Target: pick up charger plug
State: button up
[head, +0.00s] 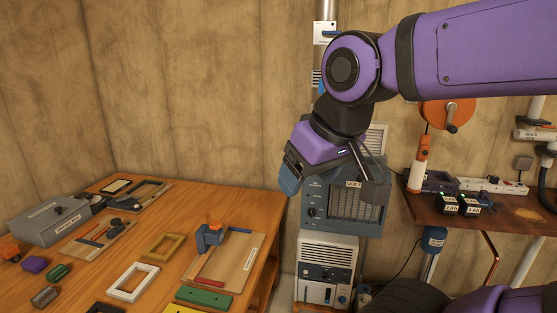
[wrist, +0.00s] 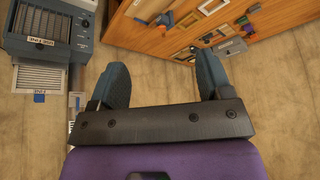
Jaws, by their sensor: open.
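My gripper (head: 331,186) is raised in front of the blue-grey machine in the head view. In the wrist view my gripper (wrist: 163,66) has its two blue fingers wide apart, with nothing between them. I cannot clearly tell which thing is the charger plug. On the right-hand shelf, two small dark blocks, the left one (head: 450,205) and the right one (head: 469,204), carry white labels and green lights. A white power strip (head: 493,186) lies behind them. My gripper is well left of all these.
A wooden bench (head: 240,200) on the left holds frames, boards, small blocks and a grey box (head: 49,220). The blue-grey machine (head: 350,205) stands on a white unit (head: 325,265) between bench and shelf (head: 425,211). An orange reel (head: 447,112) hangs above the shelf.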

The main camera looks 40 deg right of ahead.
aim_at(484, 195)
jog(key=z, duration=2.4)
